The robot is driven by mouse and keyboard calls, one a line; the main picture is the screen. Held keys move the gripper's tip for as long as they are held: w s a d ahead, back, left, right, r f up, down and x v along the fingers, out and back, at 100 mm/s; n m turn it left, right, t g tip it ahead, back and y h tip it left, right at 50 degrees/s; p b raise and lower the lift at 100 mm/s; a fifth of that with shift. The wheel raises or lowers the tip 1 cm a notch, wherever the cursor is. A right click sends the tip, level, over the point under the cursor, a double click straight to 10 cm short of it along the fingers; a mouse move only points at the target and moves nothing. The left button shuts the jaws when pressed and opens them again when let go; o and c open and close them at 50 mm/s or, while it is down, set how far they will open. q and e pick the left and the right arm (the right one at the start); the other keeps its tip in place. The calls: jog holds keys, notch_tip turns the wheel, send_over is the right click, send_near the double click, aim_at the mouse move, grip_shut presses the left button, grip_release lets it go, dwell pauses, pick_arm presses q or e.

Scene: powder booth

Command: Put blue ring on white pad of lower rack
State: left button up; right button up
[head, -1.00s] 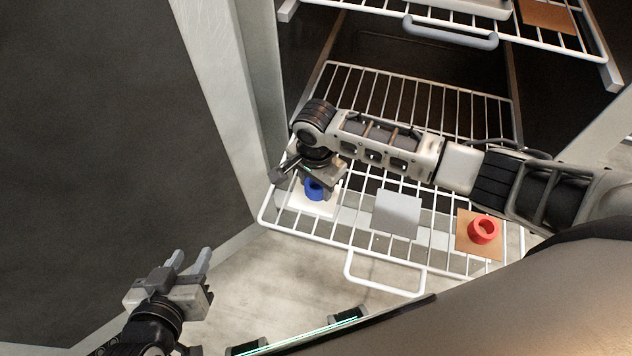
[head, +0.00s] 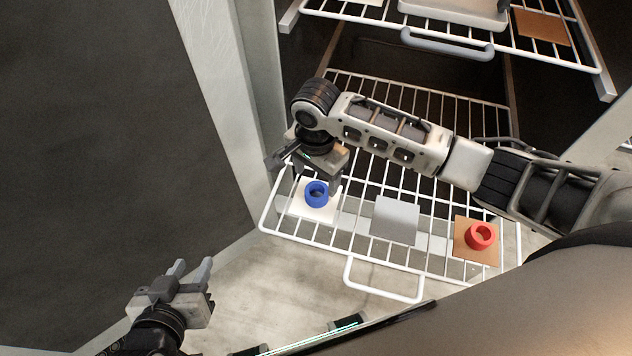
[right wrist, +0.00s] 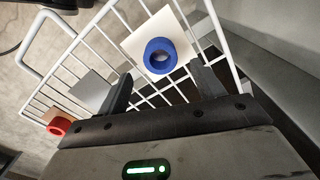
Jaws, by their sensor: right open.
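The blue ring (head: 317,194) lies flat on the white pad (head: 312,213) at the left of the lower rack (head: 340,235). In the right wrist view the ring (right wrist: 160,55) sits near the pad's edge on the gripper side; the pad (right wrist: 138,45) shows beyond it. My right gripper (head: 316,178) is open just behind the ring in the head view. In the right wrist view its fingers (right wrist: 163,83) are apart with nothing between them, and the ring is clear of them. My left gripper (head: 190,270) is open and empty, low at the left, away from the rack.
A grey pad (head: 396,220) lies bare in the middle of the lower rack. A red ring (head: 481,236) stands on a brown pad (head: 463,250) at its right. An upper rack (head: 380,22) hangs above. A pale post (head: 235,100) stands close left of my right gripper.

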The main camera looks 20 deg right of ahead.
notch_tip(320, 180, up, 5)
jog(key=s+a+f+n+t+y, duration=0.1)
jog(key=s+n+t, duration=0.1)
jog(key=n, duration=0.1)
jog(key=s+a+f+n+t+y, duration=0.2)
jog(key=s+n, duration=0.1)
jog(key=s+a+f+n+t+y, duration=0.2)
jog(key=n+t, duration=0.1)
jog(key=shift+s+f+p, duration=0.2)
jog(key=shift+s+p, duration=0.15)
jog(key=s+d+r+n+t+h, duration=0.1)
jog(key=s+d+n+t, duration=0.2)
jog(key=d, duration=0.4)
jog(key=shift+s+r+n+t+h, duration=0.25)
jog(key=shift+s+n+t+h, duration=0.15)
jog(key=shift+s+n, duration=0.4)
